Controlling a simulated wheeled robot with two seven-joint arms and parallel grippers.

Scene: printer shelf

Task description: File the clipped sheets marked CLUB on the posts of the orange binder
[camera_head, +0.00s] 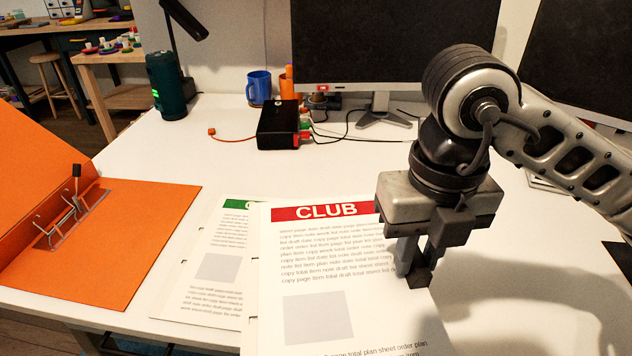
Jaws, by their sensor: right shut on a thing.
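The sheets marked CLUB (320,297) have a red header band and show in the lower middle of the head view. My right gripper (420,272) is shut on their right side, with its fingers pointing down. The sheets overlap a second stack and run out of the bottom of the picture. I cannot see a clip on them. The orange binder (150,235) lies open at the left, its cover raised. Its metal posts (75,215) stand near the spine, with a dark-tipped lever beside them. My left gripper is not in view.
Another sheet stack (207,275) with a green header lies between the binder and the CLUB sheets, partly covered. A black box (278,125) with cables, a blue mug (258,88), a dark green cylinder (166,85) and monitors (390,45) stand behind. The white desk (190,155) is clear behind the binder.

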